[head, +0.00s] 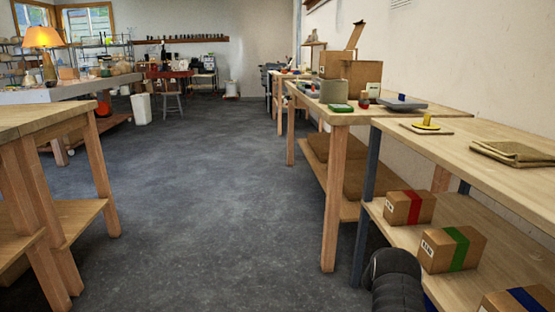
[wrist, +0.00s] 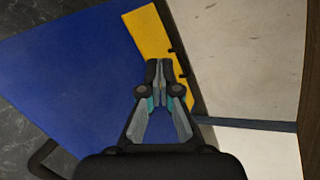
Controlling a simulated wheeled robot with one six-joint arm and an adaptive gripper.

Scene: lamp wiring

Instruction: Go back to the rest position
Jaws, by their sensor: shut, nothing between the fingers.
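My gripper (wrist: 158,75) shows in the wrist view with its fingertips together and nothing between them. It points at a blue surface (wrist: 70,70) with a yellow piece (wrist: 150,32) along its right edge. I cannot tell how far the fingertips are from these. In the head view, a dark rounded part of my arm shows at the bottom, right of the middle. The gripper itself is not visible there.
On the right, workbenches (head: 465,150) run along the wall. Taped boxes, one with red tape (head: 409,207) and one with green tape (head: 452,249), stand on the lower shelf. A wooden table (head: 40,120) stands at left. The grey floor (head: 200,200) between is clear.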

